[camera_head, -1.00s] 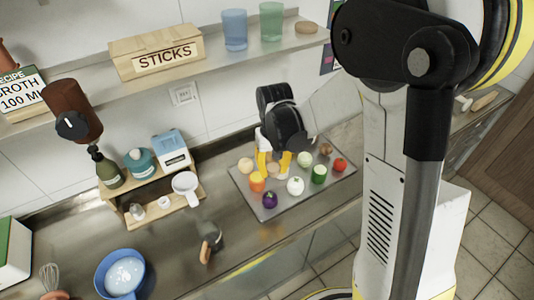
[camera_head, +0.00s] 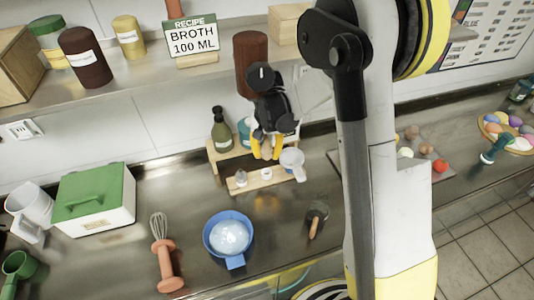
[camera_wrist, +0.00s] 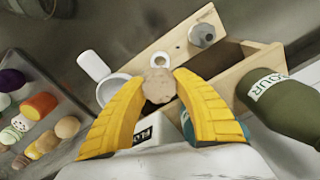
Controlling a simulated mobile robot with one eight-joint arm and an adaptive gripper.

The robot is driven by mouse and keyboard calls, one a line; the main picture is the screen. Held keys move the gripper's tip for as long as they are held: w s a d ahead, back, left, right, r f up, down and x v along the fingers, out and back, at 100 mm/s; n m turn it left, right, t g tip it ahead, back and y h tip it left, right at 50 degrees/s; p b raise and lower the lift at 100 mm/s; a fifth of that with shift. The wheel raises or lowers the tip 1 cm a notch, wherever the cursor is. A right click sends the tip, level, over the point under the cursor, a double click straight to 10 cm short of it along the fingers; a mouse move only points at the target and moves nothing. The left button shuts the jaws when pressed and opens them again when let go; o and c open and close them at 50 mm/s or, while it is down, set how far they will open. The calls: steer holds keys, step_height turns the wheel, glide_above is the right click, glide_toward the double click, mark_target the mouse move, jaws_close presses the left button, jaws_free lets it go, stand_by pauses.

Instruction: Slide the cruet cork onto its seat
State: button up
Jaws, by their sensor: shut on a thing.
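My gripper (camera_head: 265,152) is over the small wooden stand, in front of its raised back step. In the wrist view its yellow fingers (camera_wrist: 160,95) are closed on a tan, roundish cork (camera_wrist: 158,86). A small white vessel with a round open mouth (camera_wrist: 162,61), probably the cruet, stands on the low front board just beyond the cork in that view. It also shows in the head view (camera_head: 266,174), below the fingers. The cork appears apart from it, though the gap in height is hard to judge.
A small grey-white vessel (camera_head: 241,178) and a white cup (camera_head: 292,160) flank the open mouth. A green bottle (camera_head: 221,130) stands on the back step. A blue bowl (camera_head: 230,235) and a whisk (camera_head: 160,227) are on the counter in front.

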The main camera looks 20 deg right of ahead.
steer(key=shift+f, duration=0.1)
steer(key=b, duration=0.4)
glide_above(267, 175)
steer(key=shift+f, duration=2.8)
steer(key=shift+f, duration=1.3)
steer(key=o, duration=0.6)
steer(key=o, duration=0.6)
